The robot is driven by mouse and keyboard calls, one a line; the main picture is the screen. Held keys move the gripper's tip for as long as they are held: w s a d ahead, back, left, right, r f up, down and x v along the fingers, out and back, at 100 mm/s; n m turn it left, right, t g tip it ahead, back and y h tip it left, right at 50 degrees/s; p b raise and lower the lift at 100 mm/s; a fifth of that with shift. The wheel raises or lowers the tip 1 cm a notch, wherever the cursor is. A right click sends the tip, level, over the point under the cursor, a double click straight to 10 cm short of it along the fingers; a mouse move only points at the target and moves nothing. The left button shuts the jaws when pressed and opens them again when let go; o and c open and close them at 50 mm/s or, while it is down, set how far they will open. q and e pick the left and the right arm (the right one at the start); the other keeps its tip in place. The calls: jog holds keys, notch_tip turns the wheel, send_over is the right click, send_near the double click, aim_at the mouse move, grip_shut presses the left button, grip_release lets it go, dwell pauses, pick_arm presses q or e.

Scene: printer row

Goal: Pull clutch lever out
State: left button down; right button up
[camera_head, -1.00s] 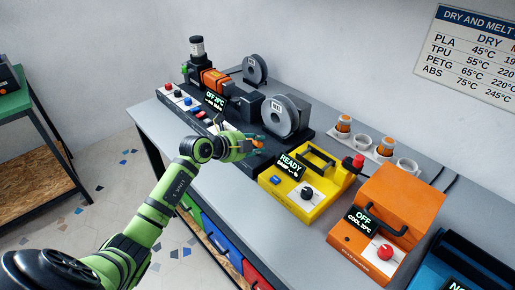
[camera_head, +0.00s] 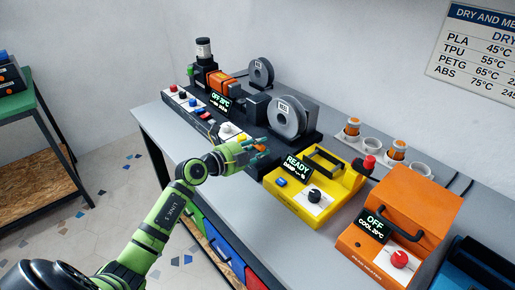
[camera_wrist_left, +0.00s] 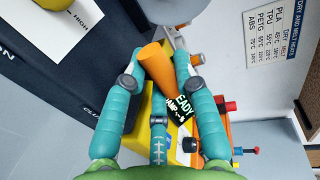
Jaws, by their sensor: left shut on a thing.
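The clutch lever shows in the left wrist view as an orange tapered grip (camera_wrist_left: 156,62), beside the dark machine whose printed label is partly cut off. My left gripper (camera_head: 262,151) is shut on this grip, at the machine's front edge, left of the yellow box. In the wrist view its teal fingers stand on both sides of the grip, with the third finger below. In the head view the fingers hide most of the lever. How far out the lever stands I cannot tell. My right gripper is not in view.
The dark machine (camera_head: 238,110) carries grey spools (camera_head: 289,117) and a row of buttons. The yellow box (camera_head: 290,203) reads READY. An orange heater box (camera_head: 418,205) and cups on a rack stand to the right. Bare grey tabletop lies in front of the machines.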

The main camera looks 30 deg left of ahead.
pick_arm(q)
jog(key=c, duration=0.9)
grip_release()
jog(key=shift+s+d+f, duration=0.15)
jog(key=shift+d+f, duration=0.1)
jog(key=shift+d, duration=0.2)
jog(key=shift+c, duration=0.2)
jog(key=shift+r, duration=0.15)
jog(key=shift+a, duration=0.15)
jog(key=v, duration=1.2)
